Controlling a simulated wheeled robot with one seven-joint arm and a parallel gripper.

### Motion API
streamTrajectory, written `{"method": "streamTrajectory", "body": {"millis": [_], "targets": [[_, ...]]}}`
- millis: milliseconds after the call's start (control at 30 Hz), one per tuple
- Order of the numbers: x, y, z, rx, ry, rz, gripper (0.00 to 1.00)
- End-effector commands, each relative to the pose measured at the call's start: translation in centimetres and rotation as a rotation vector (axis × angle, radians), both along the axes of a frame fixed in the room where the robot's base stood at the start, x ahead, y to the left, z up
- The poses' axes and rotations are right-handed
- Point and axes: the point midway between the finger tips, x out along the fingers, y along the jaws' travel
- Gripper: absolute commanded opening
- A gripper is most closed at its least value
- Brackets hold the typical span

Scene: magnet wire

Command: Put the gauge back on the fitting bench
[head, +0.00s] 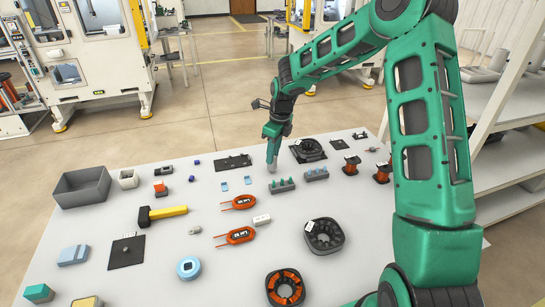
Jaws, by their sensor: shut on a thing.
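My green arm reaches over the white table, and my gripper (272,160) points down near its far middle. It is shut on a small pale grey piece (271,168) at its tip, mostly hidden by the fingers. The piece is at or just above the tabletop; I cannot tell which. I cannot tell whether this piece is the gauge. The white table (150,225) under it looks like a work bench, but nothing marks it as the fitting bench.
Near my gripper are a dark flat plate (233,161), a black ring-shaped part (308,149) and a grey block with green pegs (282,185). A grey bin (82,187) and a hammer (162,214) lie left. A shelf rack (500,130) stands right.

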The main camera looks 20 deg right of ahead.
Motion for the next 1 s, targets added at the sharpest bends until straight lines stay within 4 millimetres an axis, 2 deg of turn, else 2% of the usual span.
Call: {"method": "streamTrajectory", "body": {"millis": [100,400,433,500,833,1000], "targets": [[0.0,0.0,-1.0,0.000,0.000,0.001,0.00],[0.0,0.1,-1.1,0.000,-0.001,0.000,0.00],[0.0,0.0,-1.2,0.001,-0.001,0.000,0.25],[0.0,0.1,-1.2,0.000,-0.001,0.000,0.42],[0.0,0.1,-1.0,0.000,-0.001,0.000,0.42],[0.0,-0.1,0.6,0.000,-0.004,0.000,0.42]]}}
